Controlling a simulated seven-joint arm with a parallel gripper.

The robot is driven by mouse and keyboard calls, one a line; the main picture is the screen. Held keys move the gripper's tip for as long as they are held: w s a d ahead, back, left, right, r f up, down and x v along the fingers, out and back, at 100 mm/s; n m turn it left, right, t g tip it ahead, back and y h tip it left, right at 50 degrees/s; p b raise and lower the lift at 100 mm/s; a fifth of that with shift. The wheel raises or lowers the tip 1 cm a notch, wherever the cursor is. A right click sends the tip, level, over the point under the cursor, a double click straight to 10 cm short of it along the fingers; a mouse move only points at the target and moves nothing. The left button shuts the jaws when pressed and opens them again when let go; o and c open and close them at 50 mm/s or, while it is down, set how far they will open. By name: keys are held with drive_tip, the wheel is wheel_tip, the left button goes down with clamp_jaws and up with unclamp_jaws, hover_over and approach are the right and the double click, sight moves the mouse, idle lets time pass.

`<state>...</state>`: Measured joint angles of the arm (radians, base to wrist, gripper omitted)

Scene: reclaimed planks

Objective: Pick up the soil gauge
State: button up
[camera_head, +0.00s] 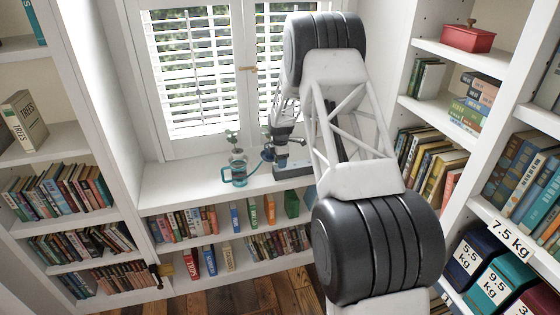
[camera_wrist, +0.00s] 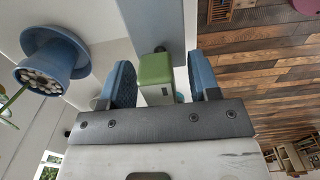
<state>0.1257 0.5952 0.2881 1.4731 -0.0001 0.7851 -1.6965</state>
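A small block with a green top and a pale front, which looks like the soil gauge (camera_wrist: 155,68), shows between the fingers in the wrist view. My gripper (camera_wrist: 161,85) is open, with blue pads on either side of it. A gap shows between the block and the right finger; the left finger is very close, and I cannot tell if it touches. In the head view my gripper (camera_head: 277,155) is over the window-side shelf top, and I cannot make out the gauge there.
A blue pot with pebbles (camera_wrist: 42,75) and a plant is left of my gripper in the wrist view. In the head view a teal mug-like pot (camera_head: 238,174) stands left of it, with a grey box (camera_head: 294,170) to the right. Bookshelves (camera_head: 62,135) flank both sides.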

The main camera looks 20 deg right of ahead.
drive_tip(key=c, duration=0.9)
drive_tip(key=shift+r, duration=0.2)
wheel_tip(320, 180, up, 10)
drive_tip(key=shift+f, duration=0.15)
drive_tip(key=shift+r, duration=0.2)
idle(0.5)
drive_tip(key=shift+r, duration=2.75)
